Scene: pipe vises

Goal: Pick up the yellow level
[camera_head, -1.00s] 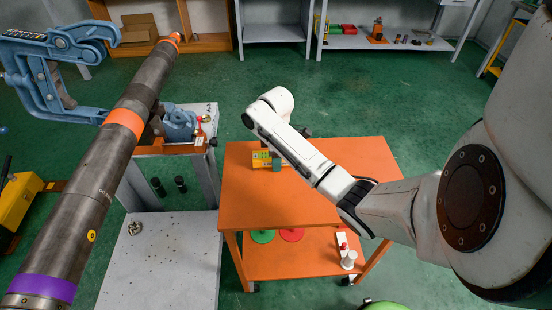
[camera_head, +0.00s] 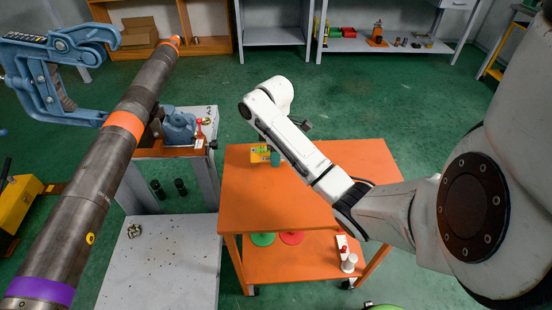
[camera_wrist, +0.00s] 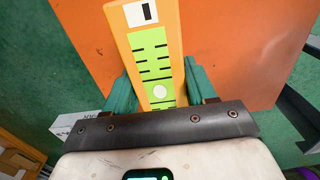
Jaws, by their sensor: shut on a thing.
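The yellow level (camera_wrist: 148,48) has a bright green marked face with black lines and a white dot. In the wrist view it stands lengthwise between the two green fingers of my gripper (camera_wrist: 160,92), which are shut on its sides. In the head view a small part of the level (camera_head: 259,154) shows at the back left of the orange cart (camera_head: 250,195), with one green finger of my gripper (camera_head: 275,159) beside it. My arm hides the rest of the level. I cannot tell from the frames how far it is above the cart top.
A large grey pipe with orange and purple bands (camera_head: 105,150) rises at the left, with a blue clamp (camera_head: 62,65) and a blue vise (camera_head: 180,126). Green and red discs (camera_head: 291,238) lie on the cart's lower shelf. The cart top's front is clear.

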